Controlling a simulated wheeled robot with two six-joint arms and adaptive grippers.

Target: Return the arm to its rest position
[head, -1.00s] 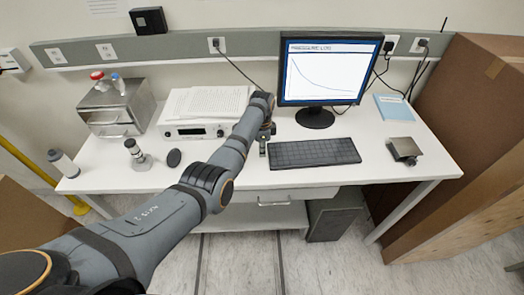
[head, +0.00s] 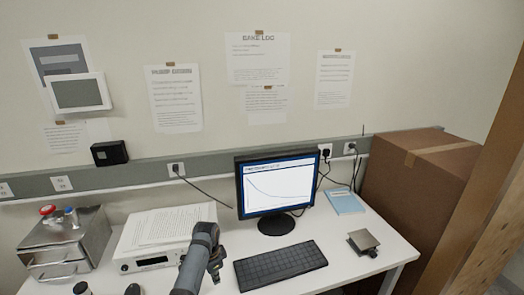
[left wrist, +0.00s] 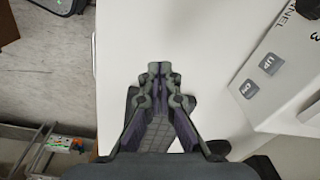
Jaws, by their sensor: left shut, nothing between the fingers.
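My left arm reaches in from the bottom of the head view over the desk. Its gripper (head: 216,270) points down beside the keyboard, in front of the white instrument. In the left wrist view my left gripper's fingertips (left wrist: 160,68) are together with nothing between them, above the white desktop (left wrist: 205,35). My right gripper is not in view.
The keyboard (head: 280,264) lies right of the arm and the monitor (head: 277,185) stands behind it. The white instrument (head: 150,262), with papers on top, is to the left. A metal drawer box (head: 62,245) stands farther left. A tall cardboard box (head: 415,185) is at right.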

